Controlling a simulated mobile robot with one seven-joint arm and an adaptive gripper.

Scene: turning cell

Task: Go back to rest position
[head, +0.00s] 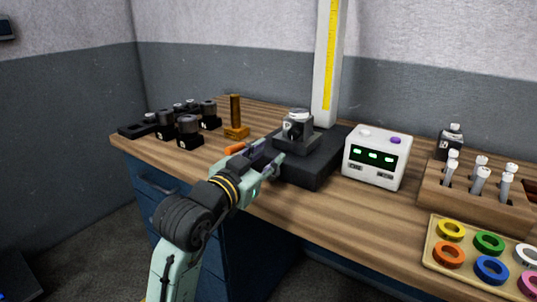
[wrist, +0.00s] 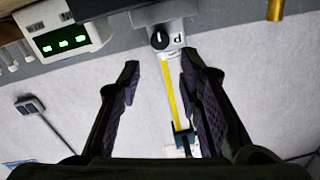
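My gripper (head: 266,154) is above the front part of the bench, just left of and in front of the black base (head: 305,172). In the wrist view my gripper (wrist: 159,68) has its two dark fingers wide apart with nothing between them. A dark grey block marked P with a light round top (head: 297,130) stands on the black base. The P-marked piece (wrist: 167,38) shows beyond the fingertips in the wrist view, apart from them. My arm reaches up from the lower left and hides part of the bench edge.
A tall white column with a yellow scale (head: 328,60) rises behind the base. A white box with green displays (head: 376,157) stands to its right. A wooden rack of tools (head: 470,205) and a tray of coloured rings (head: 440,268) are further right. Black holders (head: 188,130) and a brown post (head: 236,115) stand left.

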